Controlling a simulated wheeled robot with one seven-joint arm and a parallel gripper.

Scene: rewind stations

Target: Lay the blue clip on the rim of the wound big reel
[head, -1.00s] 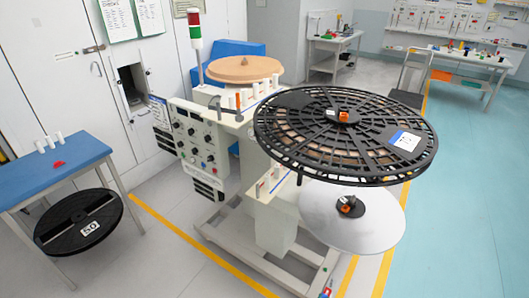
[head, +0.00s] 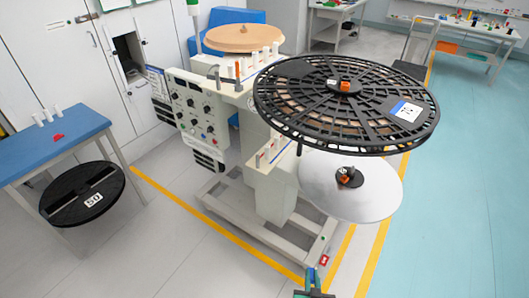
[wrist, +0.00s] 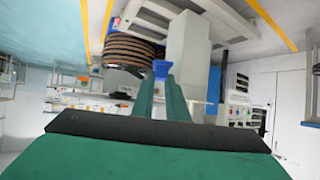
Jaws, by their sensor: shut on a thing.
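The wound big reel (head: 330,149) is a large black spoked flange with brown winding showing through, lying almost flat on the machine's upper spindle. An orange-and-black hub is at its middle and a white label on its right side. In the wrist view, its layered brown winding (wrist: 128,48) shows beyond the fingers. My gripper (head: 313,284) is at the bottom edge of the head view, below and apart from the reel. It is shut on the blue clip (wrist: 161,68), which sits at the tips of the green fingers. The clip is small and partly hidden by them.
A white disc (head: 375,190) with a small hub is below the big reel. The machine's control panel (head: 196,112) stands left of it. A black reel marked 50 (head: 65,205) leans by the blue table (head: 40,150). Open floor (head: 460,220) lies to the right.

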